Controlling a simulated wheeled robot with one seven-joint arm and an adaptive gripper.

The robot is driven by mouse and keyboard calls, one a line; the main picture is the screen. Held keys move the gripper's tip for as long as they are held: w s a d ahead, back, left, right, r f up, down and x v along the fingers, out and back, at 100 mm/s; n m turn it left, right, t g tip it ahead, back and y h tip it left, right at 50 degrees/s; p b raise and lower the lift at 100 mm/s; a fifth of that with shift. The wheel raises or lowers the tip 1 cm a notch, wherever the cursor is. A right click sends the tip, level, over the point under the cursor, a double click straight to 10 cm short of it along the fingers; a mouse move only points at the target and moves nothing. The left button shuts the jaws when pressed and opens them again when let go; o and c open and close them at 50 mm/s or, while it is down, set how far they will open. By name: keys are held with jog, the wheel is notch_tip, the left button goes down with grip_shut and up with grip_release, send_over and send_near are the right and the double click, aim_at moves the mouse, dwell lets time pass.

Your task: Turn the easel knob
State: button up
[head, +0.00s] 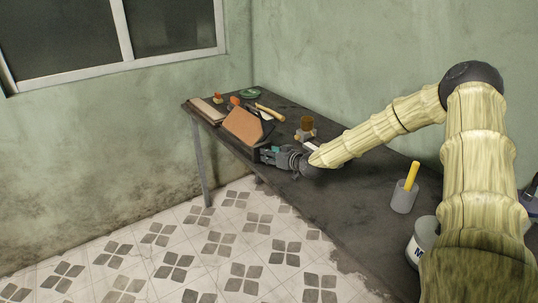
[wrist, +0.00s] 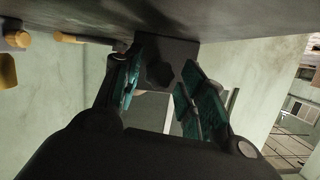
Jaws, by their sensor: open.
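The easel (head: 243,126) stands on the dark table with a tan-orange board leaning on it. In the wrist view a dark faceted knob (wrist: 160,75) shows on a dark grey panel (wrist: 168,46), between my fingers. My gripper (head: 265,154) is at the near right end of the easel, low by the table's front edge. In the wrist view my gripper (wrist: 157,72) is open, with a teal-padded finger on each side of the knob. I cannot tell whether either pad touches it. The knob is hidden in the head view.
The dark table (head: 350,212) runs along the green wall. A wooden-handled tool (head: 269,112), a brown-topped item (head: 306,126) and a green coil (head: 250,93) lie behind the easel. A grey cup (head: 403,197) with a yellow stick stands nearer. Tiled floor lies open in front.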

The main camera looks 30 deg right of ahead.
jog(key=shift+s+d+f+p, duration=0.15)
jog(key=shift+s+p, duration=0.5)
jog(key=shift+s, duration=0.8)
jog(key=shift+s+d+p, duration=0.1)
jog(key=shift+s+p, duration=0.5)
jog(key=shift+s, duration=0.8)
